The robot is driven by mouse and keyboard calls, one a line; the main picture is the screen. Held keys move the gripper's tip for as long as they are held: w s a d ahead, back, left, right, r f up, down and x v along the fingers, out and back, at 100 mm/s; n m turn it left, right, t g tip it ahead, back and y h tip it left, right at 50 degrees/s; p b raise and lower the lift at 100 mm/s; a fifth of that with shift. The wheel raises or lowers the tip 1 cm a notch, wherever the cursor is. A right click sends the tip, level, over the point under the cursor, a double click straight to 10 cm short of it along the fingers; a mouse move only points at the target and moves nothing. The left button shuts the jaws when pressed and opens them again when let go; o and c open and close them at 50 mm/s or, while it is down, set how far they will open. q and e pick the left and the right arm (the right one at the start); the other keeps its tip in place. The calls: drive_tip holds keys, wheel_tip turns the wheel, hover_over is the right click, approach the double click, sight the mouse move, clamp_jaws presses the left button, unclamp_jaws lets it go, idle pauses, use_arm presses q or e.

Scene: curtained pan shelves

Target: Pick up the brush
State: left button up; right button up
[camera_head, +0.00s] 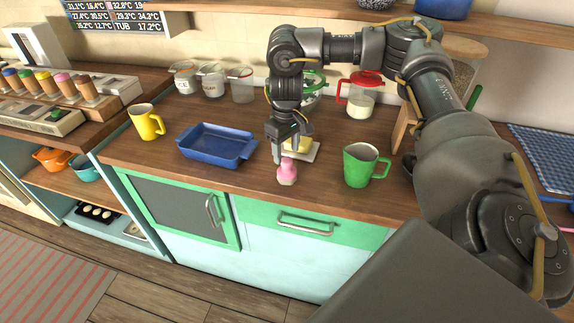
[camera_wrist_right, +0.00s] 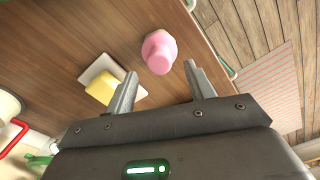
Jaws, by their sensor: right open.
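The brush (camera_head: 287,172), a small piece with a rounded pink top and a paler lower part, stands on the wooden counter near its front edge. In the right wrist view the brush (camera_wrist_right: 159,52) shows from above, just beyond the fingertips and roughly between their lines. My right gripper (camera_head: 290,146) points down just above and behind it. In the wrist view the right gripper (camera_wrist_right: 161,72) is open, with nothing between its fingers. The brush's underside is hidden. My left gripper is not in view.
A yellow block (camera_head: 297,144) on a white plate (camera_head: 311,152) lies right behind the brush. A green jug (camera_head: 363,166) stands to the right, a blue baking dish (camera_head: 215,146) to the left. A yellow mug (camera_head: 146,122) and a red-lidded jug (camera_head: 361,97) stand farther off.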

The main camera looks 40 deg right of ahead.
sight(287, 160)
wheel_tip(287, 160, down, 5)
drive_tip(key=shift+f, duration=0.1)
idle(0.3)
drive_tip(key=c, duration=1.1)
drive_tip(key=shift+o, duration=0.2)
